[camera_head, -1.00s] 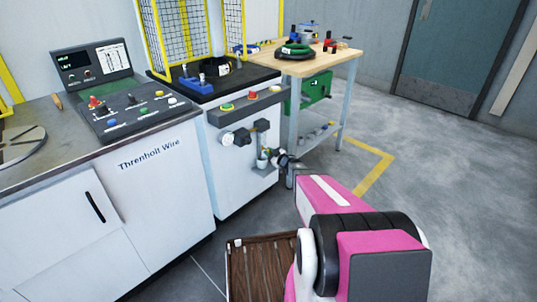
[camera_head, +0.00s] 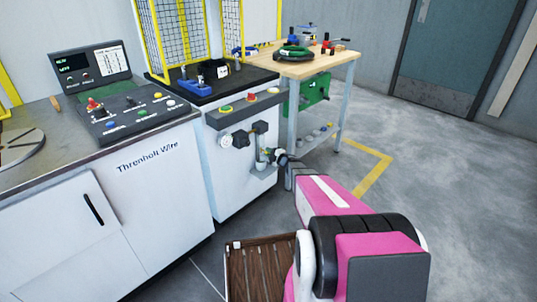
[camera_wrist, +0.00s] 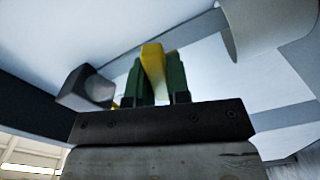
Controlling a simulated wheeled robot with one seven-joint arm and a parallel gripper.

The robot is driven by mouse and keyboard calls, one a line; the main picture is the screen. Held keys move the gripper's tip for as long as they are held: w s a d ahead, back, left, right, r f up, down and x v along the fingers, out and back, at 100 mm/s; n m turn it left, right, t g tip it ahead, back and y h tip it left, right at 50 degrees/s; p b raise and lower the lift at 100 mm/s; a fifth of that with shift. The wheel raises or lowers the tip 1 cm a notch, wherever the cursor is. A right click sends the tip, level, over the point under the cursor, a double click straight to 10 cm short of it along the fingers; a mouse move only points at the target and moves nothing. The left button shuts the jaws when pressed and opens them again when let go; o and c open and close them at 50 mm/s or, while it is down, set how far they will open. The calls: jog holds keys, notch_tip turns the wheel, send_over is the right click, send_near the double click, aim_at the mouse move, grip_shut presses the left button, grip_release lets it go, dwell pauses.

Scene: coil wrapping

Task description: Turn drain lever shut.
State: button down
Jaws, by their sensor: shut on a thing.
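The yellow drain lever (camera_wrist: 153,62) stands between the green fingers of my gripper (camera_wrist: 155,78) in the wrist view. The fingers are shut on it, one on each side. In the head view my gripper (camera_head: 268,154) is small, at the pipe fittings on the front of the white machine cabinet (camera_head: 237,182). The lever is too small there to read its angle. In the wrist view its lower end is hidden behind the gripper body.
A dark block-shaped fitting (camera_wrist: 86,88) is close left of the fingers, and a pale curved part (camera_wrist: 265,28) is at upper right. A round white gauge (camera_head: 227,141) is left of the fittings. A wooden-topped bench (camera_head: 318,62) stands right of the cabinet. Open floor lies further right.

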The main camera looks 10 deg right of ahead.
jog(key=shift+n, duration=0.5)
jog(key=c, duration=1.1)
grip_release()
jog(key=v, duration=1.1)
